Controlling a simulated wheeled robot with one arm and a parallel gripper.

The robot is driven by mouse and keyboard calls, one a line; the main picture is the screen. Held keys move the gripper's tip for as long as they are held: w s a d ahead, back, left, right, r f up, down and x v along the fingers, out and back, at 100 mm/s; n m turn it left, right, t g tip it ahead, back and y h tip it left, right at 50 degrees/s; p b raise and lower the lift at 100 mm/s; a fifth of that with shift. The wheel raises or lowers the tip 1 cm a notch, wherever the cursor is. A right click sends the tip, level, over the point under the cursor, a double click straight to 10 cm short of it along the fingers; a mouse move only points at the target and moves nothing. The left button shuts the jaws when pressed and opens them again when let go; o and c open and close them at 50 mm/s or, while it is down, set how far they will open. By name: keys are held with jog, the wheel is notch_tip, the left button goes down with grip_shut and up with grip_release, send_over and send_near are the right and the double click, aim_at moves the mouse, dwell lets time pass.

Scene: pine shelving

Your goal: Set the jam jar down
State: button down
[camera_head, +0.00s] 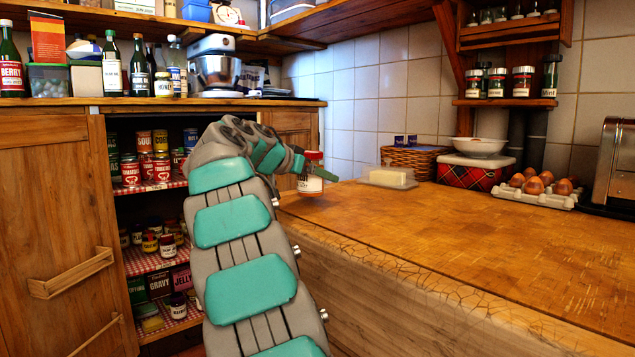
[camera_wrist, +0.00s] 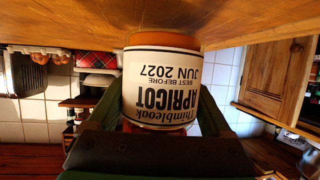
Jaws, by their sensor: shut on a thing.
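The jam jar (camera_head: 311,184) has a red lid and a white label, and it is upright at the left end of the wooden counter (camera_head: 470,240). In the wrist view, which is upside down, the jar (camera_wrist: 162,85) shows a label reading "Thimbleoak Apricot" and "Best before Jun 2027". My gripper (camera_head: 313,171) is shut on the jar, with a green finger on each side of it. The jar's base is at or just above the counter top; I cannot tell whether it touches. Part of the lid is hidden by my gripper.
A butter dish (camera_head: 388,177) stands just right of the jar. The counter's front and middle are clear. An open cupboard (camera_head: 150,230) holds tins and jars.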

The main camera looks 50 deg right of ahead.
jog(key=shift+f, duration=0.7)
jog(key=shift+f, duration=0.15)
grip_release()
jog(key=shift+r, duration=0.2)
jog(key=b+v, duration=0.1)
jog(key=v, duration=1.1)
jog(key=shift+w, duration=0.1)
